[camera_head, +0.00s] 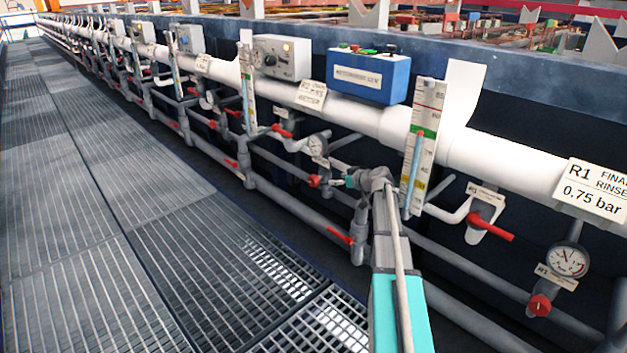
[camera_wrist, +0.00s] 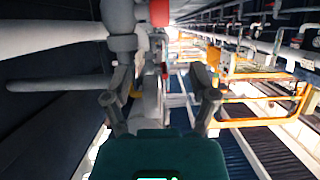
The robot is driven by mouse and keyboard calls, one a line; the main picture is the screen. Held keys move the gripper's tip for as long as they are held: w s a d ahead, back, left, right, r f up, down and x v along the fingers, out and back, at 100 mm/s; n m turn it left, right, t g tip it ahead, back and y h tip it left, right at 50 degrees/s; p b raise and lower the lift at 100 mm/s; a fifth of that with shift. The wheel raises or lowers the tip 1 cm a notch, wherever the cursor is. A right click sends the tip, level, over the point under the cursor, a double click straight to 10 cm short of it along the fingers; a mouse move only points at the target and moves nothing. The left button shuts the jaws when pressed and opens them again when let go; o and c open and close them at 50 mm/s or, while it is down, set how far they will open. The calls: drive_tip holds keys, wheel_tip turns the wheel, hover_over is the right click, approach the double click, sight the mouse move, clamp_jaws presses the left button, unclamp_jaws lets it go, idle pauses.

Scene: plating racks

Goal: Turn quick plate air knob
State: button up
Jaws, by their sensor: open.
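In the head view my gripper (camera_head: 345,183) is beside the pipework in the middle of the picture, at the end of my grey and teal arm. A small red knob (camera_head: 314,181) on a valve is just left of its tips, under a round gauge (camera_head: 318,145); I cannot read which line it serves. I see no clear contact. In the wrist view my gripper (camera_wrist: 161,97) is open, its two dark fingers spread with nothing gripped. A red part (camera_wrist: 159,12) on a grey fitting shows at the top edge, beyond the fingers; I cannot tell whether it is the same knob.
A second red knob (camera_head: 540,305) is under the gauge (camera_head: 568,260) by the R1 final rinse sign (camera_head: 593,190). A red lever (camera_head: 491,227) and a tall level scale (camera_head: 422,145) stand close right of my arm. The grated walkway (camera_head: 130,230) is clear.

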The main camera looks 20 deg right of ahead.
sight(317, 179)
drive_tip(key=b+x, duration=0.5)
drive_tip(key=x, duration=0.8)
drive_tip(key=shift+w+a+f, duration=0.1)
drive_tip(key=shift+w+f, duration=0.1)
drive_tip(key=shift+w, duration=0.05)
clamp_jaws()
drive_tip(key=shift+f+b, duration=0.1)
drive_tip(key=shift+b, duration=0.4)
drive_tip(key=shift+f+t+b, duration=0.1)
drive_tip(key=shift+t+b, duration=0.2)
drive_tip(key=t+b, duration=0.1)
drive_tip(key=b, duration=0.1)
drive_tip(key=shift+s+t+y+b, duration=0.15)
drive_tip(key=shift+t+y+b, duration=0.15)
drive_tip(key=shift+y+b, duration=0.1)
drive_tip(key=shift+t, duration=0.3)
drive_tip(key=shift+r, duration=0.25)
